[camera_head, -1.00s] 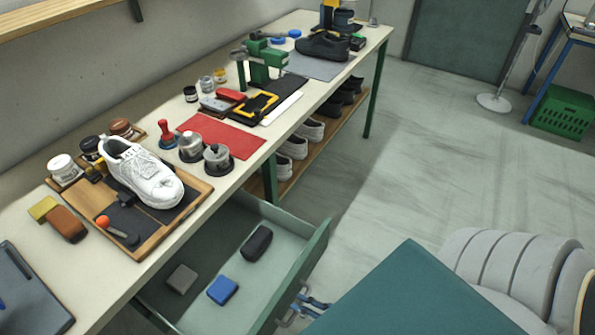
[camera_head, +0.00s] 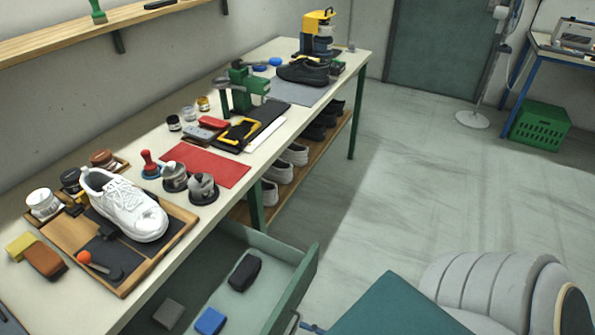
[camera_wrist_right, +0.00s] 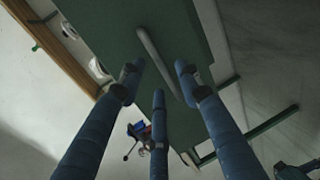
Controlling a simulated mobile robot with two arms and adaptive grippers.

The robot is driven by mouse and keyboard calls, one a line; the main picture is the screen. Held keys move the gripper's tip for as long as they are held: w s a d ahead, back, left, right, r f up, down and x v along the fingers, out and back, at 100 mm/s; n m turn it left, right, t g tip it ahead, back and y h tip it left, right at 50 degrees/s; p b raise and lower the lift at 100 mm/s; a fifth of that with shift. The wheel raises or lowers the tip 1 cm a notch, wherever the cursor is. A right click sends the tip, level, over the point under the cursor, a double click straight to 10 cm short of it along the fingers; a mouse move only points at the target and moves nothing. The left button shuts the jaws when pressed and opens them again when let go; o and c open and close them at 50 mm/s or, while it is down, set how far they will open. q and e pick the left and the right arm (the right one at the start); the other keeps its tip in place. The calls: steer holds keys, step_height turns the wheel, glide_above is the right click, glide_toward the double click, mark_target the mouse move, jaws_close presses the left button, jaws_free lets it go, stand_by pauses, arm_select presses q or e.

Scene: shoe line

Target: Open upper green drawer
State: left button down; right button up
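The green drawer (camera_head: 300,277) under the workbench stands pulled out in the head view, its interior showing. A black block (camera_head: 244,272), a blue block (camera_head: 210,321) and a grey block (camera_head: 168,313) lie in it. In the right wrist view, the green drawer front (camera_wrist_right: 115,28) carries a grey bar handle (camera_wrist_right: 155,58). My right gripper (camera_wrist_right: 157,80) has its blue fingers spread, with the handle showing between them; I see no finger closed on it. In the head view, only a bit of blue finger shows at the bottom edge. My left gripper is out of view.
The workbench top (camera_head: 75,295) holds a white shoe (camera_head: 125,205) on a wooden board, a red mat (camera_head: 205,165) and several tools and jars. Shoes stand on the lower shelf (camera_head: 240,210). A green crate (camera_head: 540,127) is at the right. The floor between is clear.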

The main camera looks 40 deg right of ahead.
steer(key=v, duration=0.9)
